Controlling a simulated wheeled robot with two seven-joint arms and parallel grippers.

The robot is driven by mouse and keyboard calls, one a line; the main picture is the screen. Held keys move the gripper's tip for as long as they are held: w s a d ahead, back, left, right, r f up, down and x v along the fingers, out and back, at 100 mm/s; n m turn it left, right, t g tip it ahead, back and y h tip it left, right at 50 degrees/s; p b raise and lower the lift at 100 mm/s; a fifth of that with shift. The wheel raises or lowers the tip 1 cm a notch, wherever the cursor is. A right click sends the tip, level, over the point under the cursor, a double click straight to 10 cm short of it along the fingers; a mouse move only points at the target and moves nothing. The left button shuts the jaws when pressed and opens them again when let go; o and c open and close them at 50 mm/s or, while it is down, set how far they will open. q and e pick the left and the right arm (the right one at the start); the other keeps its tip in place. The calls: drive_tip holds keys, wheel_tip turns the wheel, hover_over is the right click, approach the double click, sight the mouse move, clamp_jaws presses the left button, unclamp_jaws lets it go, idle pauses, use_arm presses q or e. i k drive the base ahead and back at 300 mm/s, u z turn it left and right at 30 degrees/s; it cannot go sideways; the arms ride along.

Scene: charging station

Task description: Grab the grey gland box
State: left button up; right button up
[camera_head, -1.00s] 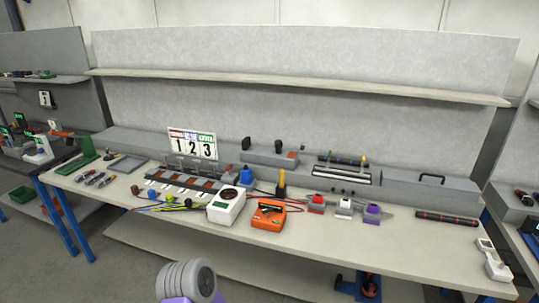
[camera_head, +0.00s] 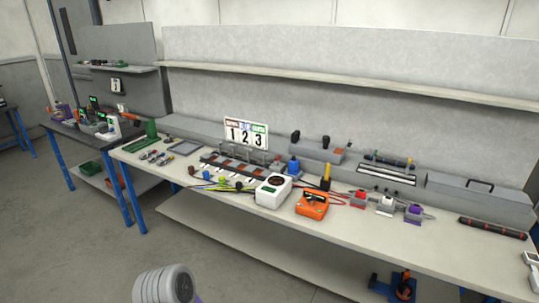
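A grey box (camera_head: 318,150) with two black upright parts on top stands at the back of the workbench, right of the 1-2-3 sign; it looks most like a gland box, but I cannot read a label. A longer grey box (camera_head: 478,196) with a black handle lies farther right along the back. Neither of my grippers is in view. A ridged grey part of my own arm shows at the bottom left, well in front of the bench.
The workbench (camera_head: 240,207) carries a 1-2-3 sign (camera_head: 246,134), a white device (camera_head: 272,191), an orange meter (camera_head: 312,204) and several small coloured connectors. A side bench (camera_head: 62,127) stands at left. Open floor lies in front.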

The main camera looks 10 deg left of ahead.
sight(326, 153)
drive_tip(key=u, duration=1.5)
drive_tip(key=i, duration=0.25)
drive_tip(key=z, duration=0.9)
drive_tip(key=i, duration=1.05)
drive_tip(key=z, duration=0.8)
